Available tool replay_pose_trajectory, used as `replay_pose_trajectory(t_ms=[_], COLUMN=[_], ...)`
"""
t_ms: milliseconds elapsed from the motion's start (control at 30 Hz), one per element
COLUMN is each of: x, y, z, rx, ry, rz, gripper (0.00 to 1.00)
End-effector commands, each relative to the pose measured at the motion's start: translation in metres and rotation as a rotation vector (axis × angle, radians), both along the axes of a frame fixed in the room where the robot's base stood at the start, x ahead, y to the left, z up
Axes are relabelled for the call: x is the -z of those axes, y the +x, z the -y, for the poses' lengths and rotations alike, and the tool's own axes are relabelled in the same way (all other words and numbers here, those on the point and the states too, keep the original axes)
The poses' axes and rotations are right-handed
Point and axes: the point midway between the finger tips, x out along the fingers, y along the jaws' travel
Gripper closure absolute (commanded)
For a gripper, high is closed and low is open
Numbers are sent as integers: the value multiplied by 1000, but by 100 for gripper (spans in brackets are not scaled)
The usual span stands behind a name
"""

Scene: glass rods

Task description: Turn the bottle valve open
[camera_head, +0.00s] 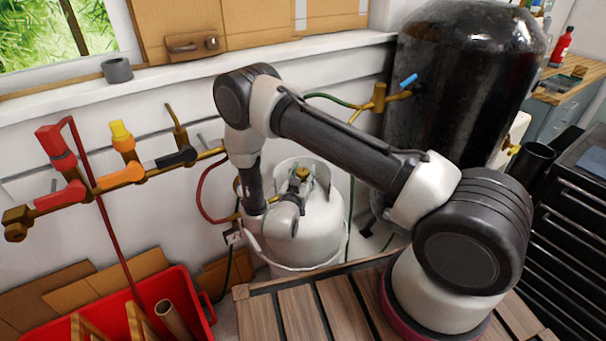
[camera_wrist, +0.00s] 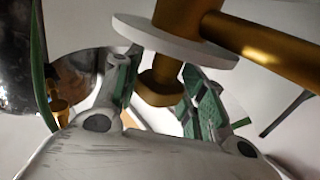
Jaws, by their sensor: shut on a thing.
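The white gas bottle (camera_head: 318,232) stands upright against the wall, behind the wooden slatted top. Its brass valve (camera_head: 303,172) sits at the top, inside the white collar. My gripper (camera_wrist: 163,85) reaches in at the valve from the left in the head view, where its fingertips are hard to make out. A pale disc and a brass pipe (camera_wrist: 265,38) lie just beyond the knob. The pads' contact faces are partly hidden.
A brass manifold (camera_head: 120,177) with red, yellow and black handles is on the wall at left. A red crate (camera_head: 190,296) stands below it. A large dark tank (camera_head: 455,85) with a blue-handled tap is at right. The slatted wooden top (camera_head: 305,310) is in front.

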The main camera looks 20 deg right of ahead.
Motion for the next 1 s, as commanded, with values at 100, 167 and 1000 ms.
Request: replay_pose_trajectory(t_ms=[100,167,1000], x=[1,1,0], y=[-1,-1,-1], z=[1,1,5], rx=[-35,-64,-803], ry=[-1,-3,2], rz=[-3,-4,-1], gripper=[83,83,83])
